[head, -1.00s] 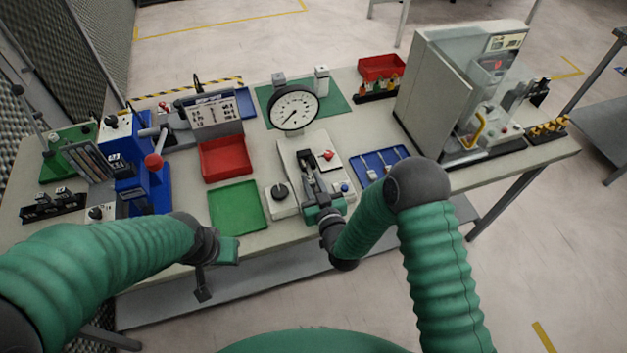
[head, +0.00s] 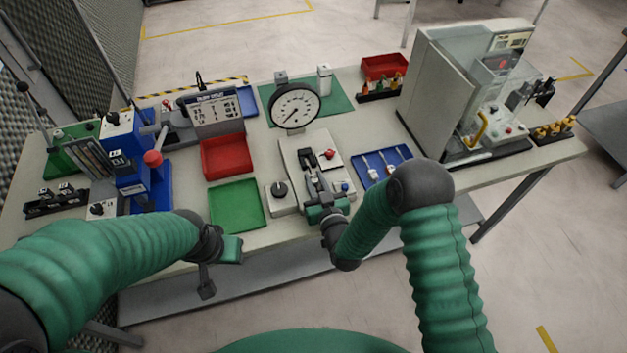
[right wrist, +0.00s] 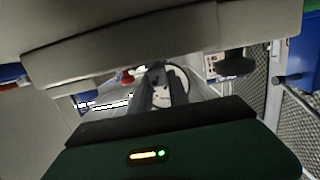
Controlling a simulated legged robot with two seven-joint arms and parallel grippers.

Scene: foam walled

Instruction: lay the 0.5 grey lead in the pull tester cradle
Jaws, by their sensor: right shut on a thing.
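The pull tester is a pale base (head: 290,157) with a big round dial (head: 296,105) at its back, in the middle of the bench. My right gripper (head: 313,184) reaches over this base from the front, low down at its cradle area. It is shut on a thin thing, taken to be the grey lead, which is too small and covered to make out. The right wrist view shows the dark fingers (right wrist: 157,92) pointing toward the dial. Whether the lead touches the cradle is hidden. My left gripper (head: 206,285) hangs before the bench's front edge; its jaws are unclear.
A blue tray (head: 363,181) with several pale leads lies right of the tester. A green tray (head: 237,205) and a red bin (head: 226,157) lie left. A blue lever press (head: 150,185) stands further left, a large grey machine (head: 435,95) at right.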

